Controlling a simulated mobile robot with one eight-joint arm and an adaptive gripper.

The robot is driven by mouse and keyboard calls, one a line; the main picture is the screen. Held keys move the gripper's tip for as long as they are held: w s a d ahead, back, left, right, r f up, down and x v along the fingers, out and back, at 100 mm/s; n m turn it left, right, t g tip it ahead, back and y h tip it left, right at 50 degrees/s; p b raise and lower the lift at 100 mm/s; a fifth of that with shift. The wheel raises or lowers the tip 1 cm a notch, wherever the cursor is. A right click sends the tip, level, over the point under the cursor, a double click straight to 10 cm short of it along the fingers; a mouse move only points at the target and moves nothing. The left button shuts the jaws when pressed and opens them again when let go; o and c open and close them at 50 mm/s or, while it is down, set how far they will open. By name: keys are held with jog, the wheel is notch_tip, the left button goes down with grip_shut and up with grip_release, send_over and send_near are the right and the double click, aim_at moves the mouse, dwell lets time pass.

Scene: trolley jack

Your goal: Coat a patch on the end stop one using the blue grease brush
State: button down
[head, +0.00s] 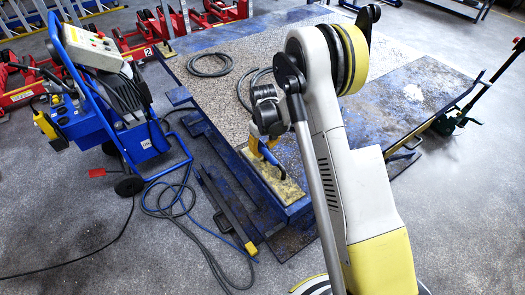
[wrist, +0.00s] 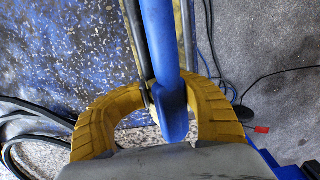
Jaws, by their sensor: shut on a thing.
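My gripper (head: 265,150), with yellow fingers, is shut on the blue grease brush (head: 272,160). In the wrist view my gripper (wrist: 168,90) has its two curved fingers on either side of the brush's blue handle (wrist: 160,40). The brush slants over a worn yellowish plate (head: 289,190) at the near corner of the blue platform. This plate may be end stop one, but I see no label on it. I cannot tell whether the brush touches it. The bristles and any grease are not clear.
The large blue platform (head: 222,46) carries coiled dark hoses (head: 209,65). A blue wheeled trolley (head: 95,108) with a control box stands at the left. Hoses and a yellow-ended bar (head: 228,209) lie beside the platform. Red frames (head: 208,15) stand behind. Floor at lower left is mostly clear.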

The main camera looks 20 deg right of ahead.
aim_at(259, 144)
jog(key=shift+d, duration=0.25)
jog(key=shift+w+f, duration=0.1)
jog(key=shift+w, duration=0.5)
jog(key=shift+w+a+b, duration=0.3)
jog(key=shift+w+a, duration=0.05)
jog(key=shift+w, duration=0.5)
jog(key=shift+w+a, duration=0.25)
jog(key=shift+w, duration=0.2)
jog(key=shift+a, duration=0.25)
jog(key=shift+s+a, duration=0.2)
jog(key=shift+a, duration=0.1)
